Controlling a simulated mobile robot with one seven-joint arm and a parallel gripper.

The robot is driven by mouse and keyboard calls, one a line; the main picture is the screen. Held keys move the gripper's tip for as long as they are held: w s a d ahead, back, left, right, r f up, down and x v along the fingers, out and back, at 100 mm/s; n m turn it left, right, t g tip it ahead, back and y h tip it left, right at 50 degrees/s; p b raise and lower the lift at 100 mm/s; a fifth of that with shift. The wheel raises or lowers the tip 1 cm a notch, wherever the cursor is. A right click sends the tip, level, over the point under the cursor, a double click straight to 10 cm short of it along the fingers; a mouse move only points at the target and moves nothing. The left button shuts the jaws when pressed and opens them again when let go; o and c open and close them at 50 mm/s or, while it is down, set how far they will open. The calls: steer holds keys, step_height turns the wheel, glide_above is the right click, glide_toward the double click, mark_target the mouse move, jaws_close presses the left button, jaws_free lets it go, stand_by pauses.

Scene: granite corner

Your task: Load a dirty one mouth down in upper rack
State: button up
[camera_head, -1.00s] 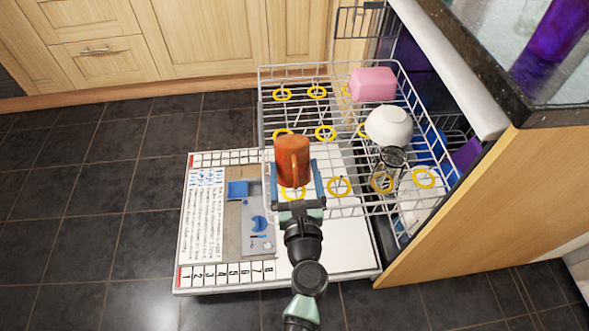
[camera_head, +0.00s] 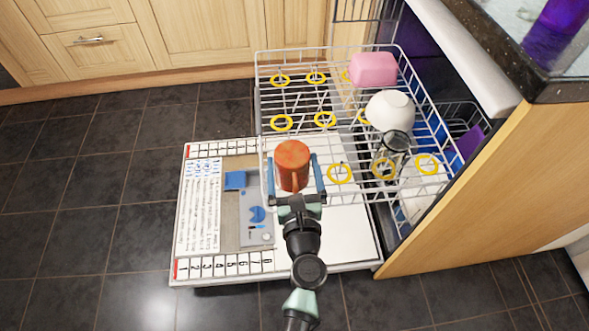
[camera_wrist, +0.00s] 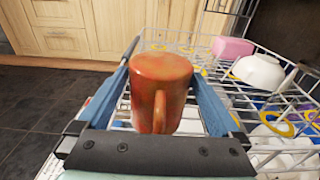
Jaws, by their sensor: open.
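The orange-red mug (camera_head: 292,168) stands in the front left part of the upper rack (camera_head: 262,90), closed base up and mouth down. It looks roughly upright. Its handle faces my gripper in the wrist view (camera_wrist: 162,92). My gripper (camera_head: 292,172) is open, with one blue finger on each side of the mug. Gaps show between the fingers and the mug in the wrist view. The mug's rim and the wires under it are hidden.
A pink container (camera_head: 373,69), a white bowl (camera_head: 390,110) and a clear glass (camera_head: 396,142) occupy the rack's right side. Yellow rings (camera_head: 325,119) mark several empty spots. The open dishwasher door (camera_head: 330,245) lies below. A granite counter edge (camera_head: 490,45) is at upper right.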

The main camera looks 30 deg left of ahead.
steer(key=p+v, duration=0.1)
steer(key=v, duration=1.2)
steer(key=shift+p, duration=0.35)
steer(key=shift+r, duration=0.1)
